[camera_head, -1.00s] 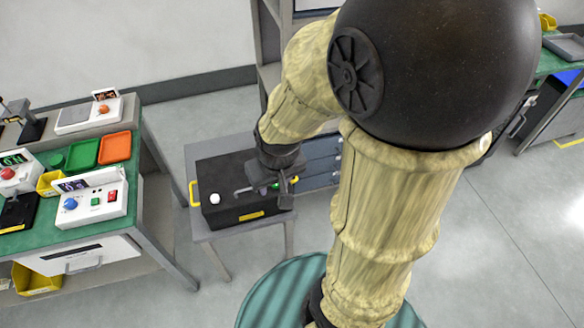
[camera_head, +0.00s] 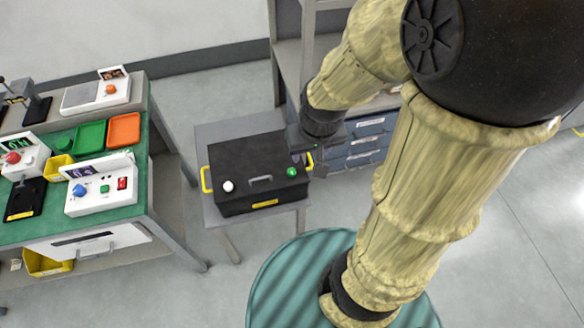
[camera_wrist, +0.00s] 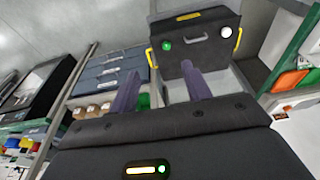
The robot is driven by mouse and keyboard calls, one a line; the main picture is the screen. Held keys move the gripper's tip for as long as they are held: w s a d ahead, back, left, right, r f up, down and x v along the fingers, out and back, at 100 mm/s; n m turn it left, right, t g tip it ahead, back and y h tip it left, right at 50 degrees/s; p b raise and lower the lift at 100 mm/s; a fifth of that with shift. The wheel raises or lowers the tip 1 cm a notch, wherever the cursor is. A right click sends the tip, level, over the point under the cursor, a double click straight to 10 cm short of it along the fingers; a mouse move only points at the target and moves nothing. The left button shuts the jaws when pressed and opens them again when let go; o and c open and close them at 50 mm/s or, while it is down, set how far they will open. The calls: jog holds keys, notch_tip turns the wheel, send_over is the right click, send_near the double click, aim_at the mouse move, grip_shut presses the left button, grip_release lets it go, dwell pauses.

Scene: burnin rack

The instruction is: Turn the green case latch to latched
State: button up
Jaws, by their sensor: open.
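The black case (camera_head: 258,176) sits on a small grey table, with its lid down. The green latch (camera_head: 291,172) is a round knob on the right part of the case. It also shows in the wrist view (camera_wrist: 167,45). A white knob (camera_head: 228,186) is on the left part, also in the wrist view (camera_wrist: 227,31). My gripper (camera_head: 318,165) is off the right end of the case, apart from the green latch. In the wrist view my gripper (camera_wrist: 160,80) has two fingers spread apart with nothing between them. Which way the green latch is turned is too small to tell.
A green-topped bench (camera_head: 150,190) with devices and trays stands left of the case. A blue drawer cabinet (camera_head: 368,135) stands behind and right of the small table (camera_head: 225,133). Open floor lies in front.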

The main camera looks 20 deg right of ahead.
jog(key=w+f+m+g+b, duration=0.2)
jog(key=w+f+m, duration=0.3)
jog(key=w+f, duration=0.5)
jog(key=w+b, duration=0.1)
jog(key=w, duration=0.2)
jog(key=shift+w+f, duration=0.25)
jog(key=shift+f, duration=0.15)
send_near(291, 171)
notch_tip(291, 171, down, 8)
jog(key=shift+w+f, duration=0.15)
jog(key=shift+f, duration=0.1)
jog(key=shift+c, duration=0.2)
jog(key=c, duration=1)
